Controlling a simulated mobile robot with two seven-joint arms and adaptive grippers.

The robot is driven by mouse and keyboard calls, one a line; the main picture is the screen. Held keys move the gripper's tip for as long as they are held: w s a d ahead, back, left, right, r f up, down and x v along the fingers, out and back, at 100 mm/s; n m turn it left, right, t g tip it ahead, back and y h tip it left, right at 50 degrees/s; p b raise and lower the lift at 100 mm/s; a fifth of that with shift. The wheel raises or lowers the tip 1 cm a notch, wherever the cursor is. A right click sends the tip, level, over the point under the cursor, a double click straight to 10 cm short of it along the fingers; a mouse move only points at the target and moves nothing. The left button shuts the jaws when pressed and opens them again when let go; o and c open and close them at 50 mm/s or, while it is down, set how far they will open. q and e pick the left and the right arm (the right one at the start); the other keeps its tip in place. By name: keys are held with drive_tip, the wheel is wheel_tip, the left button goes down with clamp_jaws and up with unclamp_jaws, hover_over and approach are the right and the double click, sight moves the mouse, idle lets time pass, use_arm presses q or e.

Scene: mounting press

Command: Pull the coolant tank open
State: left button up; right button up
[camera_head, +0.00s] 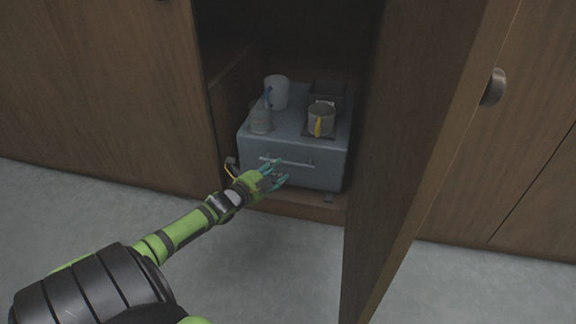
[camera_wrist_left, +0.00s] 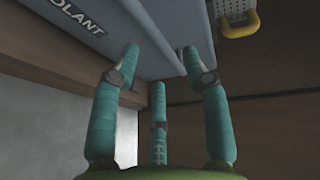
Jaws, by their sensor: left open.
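The coolant tank (camera_head: 313,179) is a blue-grey box inside the open cabinet, with a thin pale bar handle (camera_head: 298,164) across its front. The tank also shows in the left wrist view (camera_wrist_left: 165,25), where part of a label reads "OLANT". My left gripper (camera_head: 274,173) is at the tank's front, by the left part of the handle. Its teal fingers are spread open, and the wrist view shows nothing held between them (camera_wrist_left: 160,65). I cannot tell whether a finger touches the handle. My right gripper is not in view.
The open cabinet door (camera_head: 415,130) stands to the right. The cabinet's left side wall is close to the tank. The grey floor (camera_head: 270,265) in front is clear.

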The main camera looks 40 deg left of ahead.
use_arm(q)
drive_tip(key=w+b, duration=0.2)
drive_tip(key=w, duration=0.1)
drive_tip(key=w+f+b, duration=0.1)
drive_tip(key=shift+w+a, duration=0.25)
clamp_jaws()
